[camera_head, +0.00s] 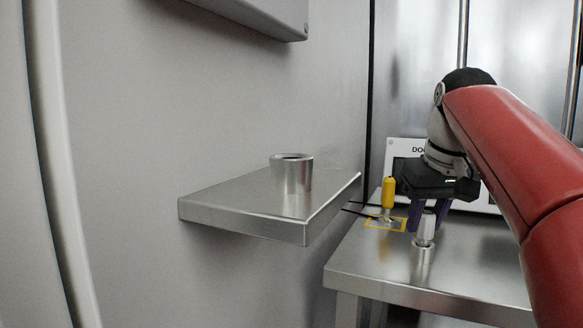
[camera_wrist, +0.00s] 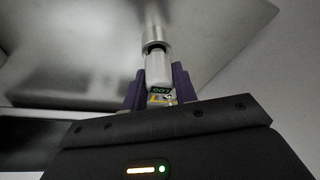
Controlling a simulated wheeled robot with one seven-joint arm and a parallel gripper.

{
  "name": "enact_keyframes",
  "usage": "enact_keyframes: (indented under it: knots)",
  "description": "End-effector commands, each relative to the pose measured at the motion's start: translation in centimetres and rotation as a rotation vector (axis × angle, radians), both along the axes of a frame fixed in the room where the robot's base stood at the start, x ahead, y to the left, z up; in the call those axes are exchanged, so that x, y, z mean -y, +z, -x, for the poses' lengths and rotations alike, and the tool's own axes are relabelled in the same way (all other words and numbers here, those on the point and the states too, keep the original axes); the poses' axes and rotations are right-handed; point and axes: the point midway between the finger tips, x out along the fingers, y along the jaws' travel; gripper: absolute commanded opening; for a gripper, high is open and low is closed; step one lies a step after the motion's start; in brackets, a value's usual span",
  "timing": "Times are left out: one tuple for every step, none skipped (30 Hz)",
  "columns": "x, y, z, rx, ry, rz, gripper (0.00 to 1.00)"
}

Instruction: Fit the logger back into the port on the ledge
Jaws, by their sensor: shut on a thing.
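My gripper (camera_head: 427,219), with purple fingers, is low over the metal table at the right, shut on the pale grey logger (camera_head: 427,232). In the wrist view the logger (camera_wrist: 158,70) sits between the fingers with a dark label on it. The logger's far end meets a metal cylinder (camera_head: 421,264) above the table; it also shows in the wrist view (camera_wrist: 154,38). I cannot tell how far the logger is inside it. The port, an open metal cup (camera_head: 291,174), stands upright on the ledge (camera_head: 235,208) at the left, apart from my gripper.
A yellow-handled tool (camera_head: 388,194) stands on a yellow-outlined square on the table (camera_head: 465,270), close left of my fingers. A white panel with a dark screen (camera_head: 400,150) is behind. A grey box (camera_head: 255,15) overhangs the ledge. The ledge around the port is clear.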

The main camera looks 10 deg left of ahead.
Motion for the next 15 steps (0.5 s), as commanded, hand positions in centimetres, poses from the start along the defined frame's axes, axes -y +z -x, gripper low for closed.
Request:
enact_keyframes:
  knots:
    - [0.0,0.0,0.0,0.0,0.0,0.0,0.01]
    - [0.0,0.1,0.0,0.0,0.0,0.0,0.01]
    - [0.0,0.2,0.0,0.0,0.0,0.0,0.01]
    - [0.0,0.3,0.0,0.0,0.0,0.0,0.01]
    - [0.0,0.4,0.0,0.0,0.0,0.0,0.01]
    - [0.0,0.6,0.0,0.0,0.0,0.0,0.01]
    - [0.0,0.7,0.0,0.0,0.0,0.0,0.01]
    - [0.0,0.8,0.0,0.0,0.0,0.0,0.01]
    - [0.0,1.0,0.0,0.0,0.0,0.0,0.01]
    - [0.0,1.1,0.0,0.001,0.0,0.0,0.01]
    - [0.0,1.3,0.0,0.001,0.0,0.0,0.01]
    - [0.0,1.4,0.0,0.001,0.0,0.0,0.01]
    - [0.0,1.5,0.0,0.001,0.001,0.0,0.01]
    - [0.0,1.6,0.0,0.001,0.001,0.0,0.01]
    - [0.0,1.8,0.0,0.0,0.001,0.0,0.01]
